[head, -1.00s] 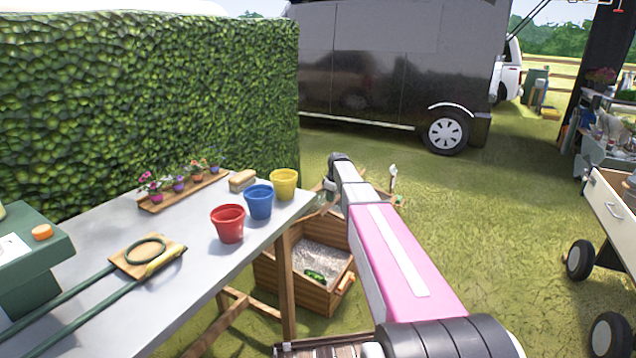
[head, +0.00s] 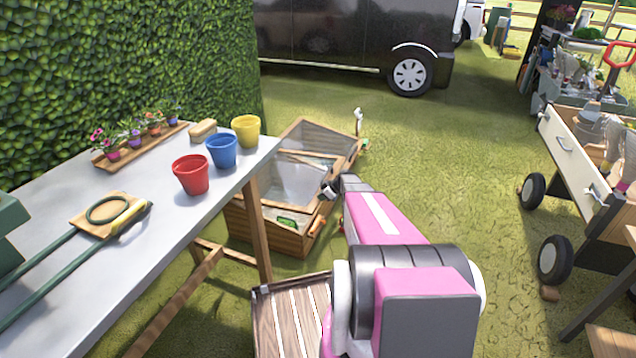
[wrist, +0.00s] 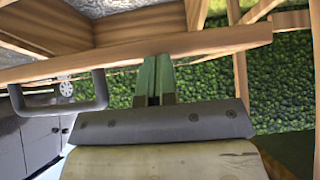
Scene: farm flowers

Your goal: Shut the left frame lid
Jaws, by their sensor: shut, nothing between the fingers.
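The wooden cold frame (head: 270,236) stands on the grass beyond the table, with pale bedding and a green plant (head: 287,222) inside. A wood-edged glazed lid (head: 292,183) shows over its nearer part, apparently tilted; its exact angle is unclear. Another glazed lid (head: 325,143) shows behind it. My gripper (head: 330,190) is at the right edge of the nearer lid. In the wrist view, my green fingers (wrist: 155,62) are together and empty, their tips at a wooden rail (wrist: 215,42). A grey handle (wrist: 101,92) is on the rail, left of the fingers. Contact is uncertain.
The grey table (head: 150,230) at left holds red (head: 191,175), blue (head: 222,151) and yellow (head: 246,131) pots near its right edge. A wheeled cart (head: 570,160) stands at right. Grass between is open. A hedge (head: 120,70) is behind the table.

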